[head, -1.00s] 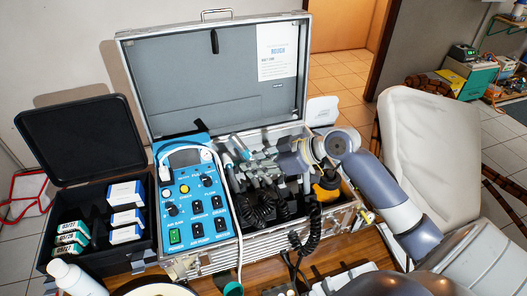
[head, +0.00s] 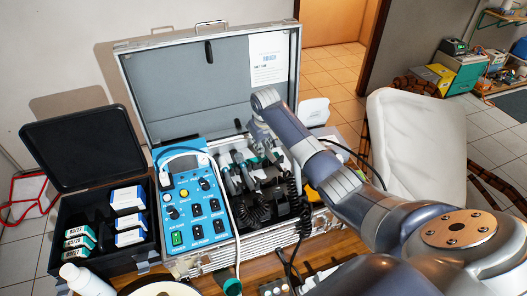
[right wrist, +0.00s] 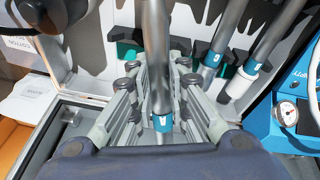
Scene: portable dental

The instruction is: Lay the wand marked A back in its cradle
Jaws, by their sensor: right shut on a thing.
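My right gripper (right wrist: 160,110) is shut on a metal wand (right wrist: 157,50) with a blue band; the mark on the band is too small to read surely. In the head view this gripper (head: 256,155) is over the right half of the open case, and its arm partly hides what lies behind. In the right wrist view a teal cradle (right wrist: 127,50) stands left of the held wand and looks empty. Two other wands, one (right wrist: 212,58) beside the gripper and one (right wrist: 243,78) farther right, rest at teal cradles. My left gripper is not in view.
The blue control unit (head: 190,205) fills the case's left half, with a white hose over it. The raised lid (head: 200,85) closes off the back. Black coiled cords (head: 303,222) hang at the front. A black box (head: 62,257) with small cartons stands left.

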